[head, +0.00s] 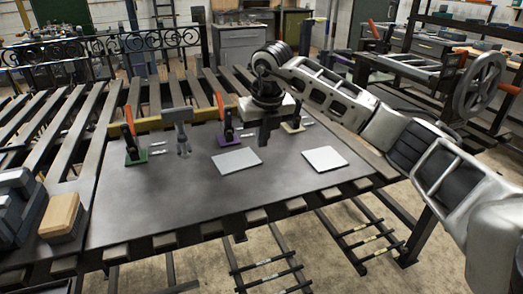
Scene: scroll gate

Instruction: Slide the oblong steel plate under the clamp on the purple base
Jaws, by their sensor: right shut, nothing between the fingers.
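The purple base (229,140) stands on the dark table, with an upright clamp and its orange handle (220,105) on it. A grey steel plate (237,160) lies flat in front of the base, apart from the clamp. It looks wider than deep, so it seems the oblong one. A lighter, squarer plate (324,158) lies flat to its right. My right gripper (264,140) points down, shut and empty, behind and right of the oblong plate and right of the purple base. Whether its tips touch anything is unclear. My left gripper is not in view.
A green base (137,156) with an orange-handled clamp stands left. A pale yellow base (293,128) is partly behind my right gripper. A grey upright tool (180,130) stands between green and purple bases. A wooden block (62,216) is front left. The table front is clear.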

